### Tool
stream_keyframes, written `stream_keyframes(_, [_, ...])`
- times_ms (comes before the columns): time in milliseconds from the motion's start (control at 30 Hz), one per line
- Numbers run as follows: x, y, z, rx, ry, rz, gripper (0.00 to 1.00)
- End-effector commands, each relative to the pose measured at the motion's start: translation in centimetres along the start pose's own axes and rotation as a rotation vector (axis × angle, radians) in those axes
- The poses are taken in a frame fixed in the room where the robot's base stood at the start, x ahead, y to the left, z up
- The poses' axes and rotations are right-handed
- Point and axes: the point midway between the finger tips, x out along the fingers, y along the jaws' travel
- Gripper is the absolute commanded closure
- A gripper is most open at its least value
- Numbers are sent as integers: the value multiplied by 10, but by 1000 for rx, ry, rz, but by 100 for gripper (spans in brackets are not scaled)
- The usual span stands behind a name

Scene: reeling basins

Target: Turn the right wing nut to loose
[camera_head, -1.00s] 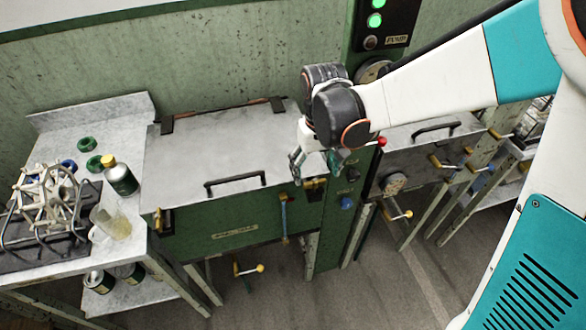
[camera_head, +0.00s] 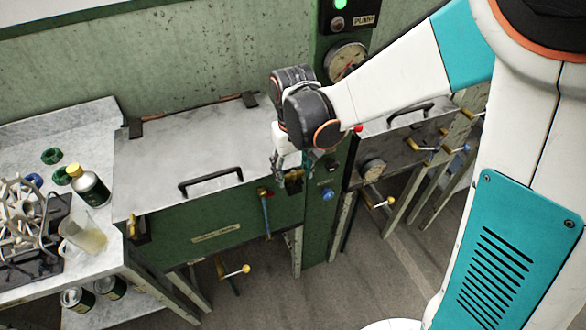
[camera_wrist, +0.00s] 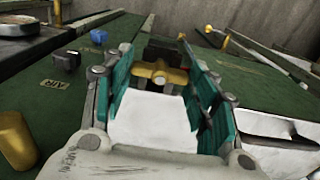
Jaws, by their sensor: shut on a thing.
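The right wing nut (camera_head: 295,181) is a brass-coloured fitting at the front right corner of the green basin (camera_head: 215,237) with the grey lid. It also shows in the wrist view as a yellow brass wing nut (camera_wrist: 160,76) between my fingers. My gripper (camera_head: 283,168) is at this corner, pointing down, with its teal-padded fingers one on each side of the nut. In the wrist view my gripper (camera_wrist: 160,70) is shut on the nut. The exact contact of the pads is partly hidden. The left wing nut (camera_head: 140,228) is at the other front corner.
A black lid handle (camera_head: 211,182) and a blue-handled lever (camera_head: 266,213) are left of my gripper. A blue knob (camera_head: 327,194), a red knob (camera_head: 358,128) and a gauge (camera_head: 345,60) are to the right. A side table with a bottle (camera_head: 90,187) stands at left.

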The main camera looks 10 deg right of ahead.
Motion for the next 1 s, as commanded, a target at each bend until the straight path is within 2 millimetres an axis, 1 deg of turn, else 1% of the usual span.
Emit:
stream_keyframes(267, [0,0,0,-33,0,-1,71])
stream_keyframes(467, [0,0,0,-132,0,-1,71])
stream_keyframes(1000, [0,0,0,-621,0,-1,71])
